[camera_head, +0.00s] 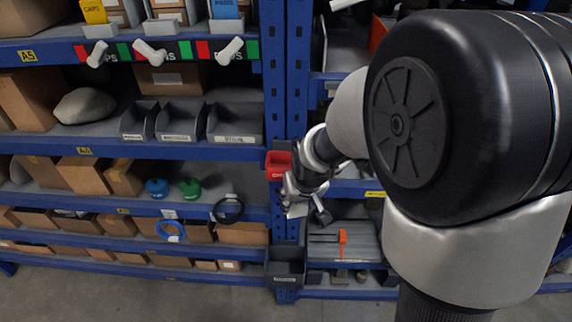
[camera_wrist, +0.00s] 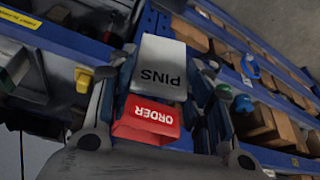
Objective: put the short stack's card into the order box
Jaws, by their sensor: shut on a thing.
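My gripper (camera_head: 298,192) is in front of the blue shelf post, just below the red order box (camera_head: 285,172) in the head view. In the wrist view my gripper (camera_wrist: 163,85) has its fingers on either side of a pale grey card (camera_wrist: 162,68) marked PINS and is shut on it. The card also shows as a small pale patch in the head view (camera_head: 296,210). In the wrist view the order box (camera_wrist: 148,120), marked ORDER, is seen just below the card. The box's inside is largely hidden, and I cannot tell whether card and box touch.
On the top shelf, a yellow CAPS card (camera_head: 93,12) and a blue card (camera_head: 224,9) stand in holders; the middle holder (camera_head: 165,26) shows no card. White levers (camera_head: 150,52) hang below. A dark bin (camera_head: 286,268) is low on the post. My arm hides the right side.

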